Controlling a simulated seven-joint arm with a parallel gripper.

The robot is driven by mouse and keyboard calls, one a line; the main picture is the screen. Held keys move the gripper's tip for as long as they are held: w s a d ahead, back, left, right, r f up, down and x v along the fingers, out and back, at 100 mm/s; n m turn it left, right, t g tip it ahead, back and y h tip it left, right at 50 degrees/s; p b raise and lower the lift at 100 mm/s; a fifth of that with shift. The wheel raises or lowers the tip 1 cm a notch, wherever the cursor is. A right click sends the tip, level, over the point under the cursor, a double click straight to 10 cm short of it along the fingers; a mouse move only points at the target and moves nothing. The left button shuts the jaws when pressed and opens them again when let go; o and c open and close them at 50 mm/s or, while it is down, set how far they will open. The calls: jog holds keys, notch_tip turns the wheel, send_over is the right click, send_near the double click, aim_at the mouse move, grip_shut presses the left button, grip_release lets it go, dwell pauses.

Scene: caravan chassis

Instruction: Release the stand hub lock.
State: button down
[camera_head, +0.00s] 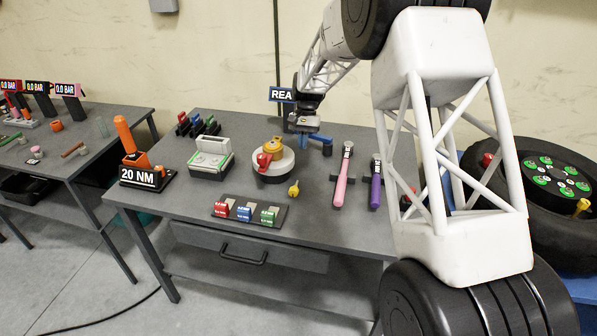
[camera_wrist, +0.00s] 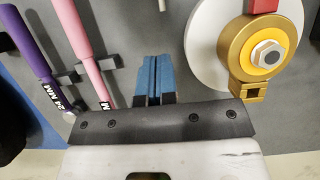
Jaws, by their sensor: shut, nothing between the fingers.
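The stand hub is a gold ring (camera_wrist: 240,55) with a yellow face and a hex nut (camera_wrist: 268,53), on a white round stand (camera_wrist: 205,50). In the head view the gold hub (camera_head: 273,145) sits on the white stand (camera_head: 283,172), with a red part (camera_head: 264,160) at its front left. The red part (camera_wrist: 262,5) is cut off at the wrist view's top edge. A gold square lug (camera_wrist: 250,91) projects from the ring. I cannot tell which part is the lock. My gripper (camera_wrist: 153,80) has its blue fingers together, empty, beside the stand and apart from it.
A yellow-headed piece (camera_head: 294,189) lies in front. Red, blue and green blocks (camera_head: 243,212) sit near the table's front edge. A grey-green box (camera_head: 211,157) is left of the hub.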

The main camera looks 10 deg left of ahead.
aim_at(295, 189)
jog(key=shift+f, duration=0.1)
jog(key=x, duration=0.9)
jog(key=shift+s+f, duration=0.15)
jog(key=shift+s, duration=0.35)
jog(key=shift+s+f, duration=0.15)
jog(key=shift+s, duration=1.5)
jog(key=shift+s, duration=1.25)
jog(key=shift+f, duration=0.1)
